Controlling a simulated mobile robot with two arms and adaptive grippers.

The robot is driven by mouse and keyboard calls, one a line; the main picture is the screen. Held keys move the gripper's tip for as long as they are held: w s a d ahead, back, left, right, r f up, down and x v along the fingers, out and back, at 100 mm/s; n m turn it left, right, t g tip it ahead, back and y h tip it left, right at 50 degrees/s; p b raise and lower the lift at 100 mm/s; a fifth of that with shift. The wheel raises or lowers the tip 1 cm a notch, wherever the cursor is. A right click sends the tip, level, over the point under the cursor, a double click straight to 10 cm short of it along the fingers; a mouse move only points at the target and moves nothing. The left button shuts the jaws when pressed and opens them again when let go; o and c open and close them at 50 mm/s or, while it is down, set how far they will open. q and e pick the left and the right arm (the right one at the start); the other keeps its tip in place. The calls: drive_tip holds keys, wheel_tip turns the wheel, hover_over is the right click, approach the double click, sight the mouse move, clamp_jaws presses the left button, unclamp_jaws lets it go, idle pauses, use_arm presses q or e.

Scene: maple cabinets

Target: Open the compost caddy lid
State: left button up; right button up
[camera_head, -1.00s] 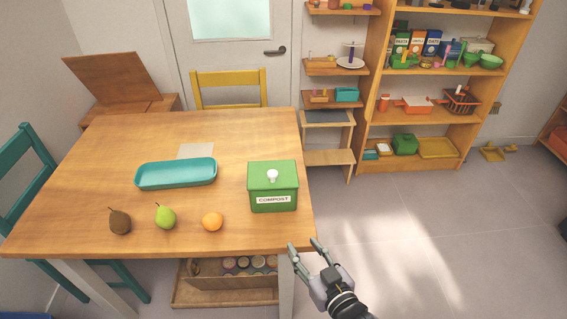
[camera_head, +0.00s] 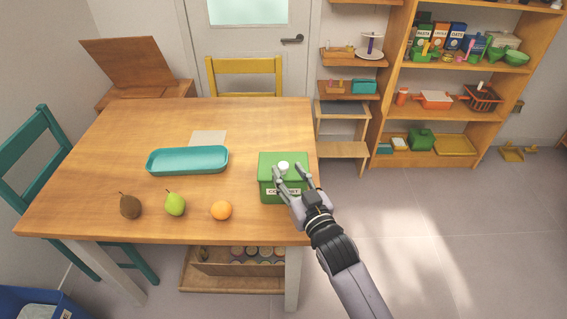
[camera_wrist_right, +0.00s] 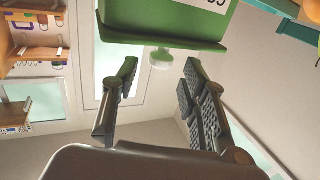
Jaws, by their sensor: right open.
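The green compost caddy (camera_head: 266,192) stands on the table's right front corner, its lid (camera_head: 270,158) closed flat on top. A pale round knob (camera_head: 283,166) sits on the lid. My right gripper (camera_head: 289,170) is open over the caddy's front, with its fingertips close to the knob and one on each side of it in the picture. In the right wrist view the lid (camera_wrist_right: 160,40) and the knob (camera_wrist_right: 161,60) appear at the top, with the knob beyond and between the spread fingers (camera_wrist_right: 162,76). Contact is not visible. My left gripper is out of view.
Chairs stand left and behind. Shelves (camera_head: 430,120) stand at the back right; the floor right of the table is clear.

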sight(285, 168)
drive_tip(key=shift+x, duration=2.05)
drive_tip(key=shift+c, duration=0.2)
clamp_jaws()
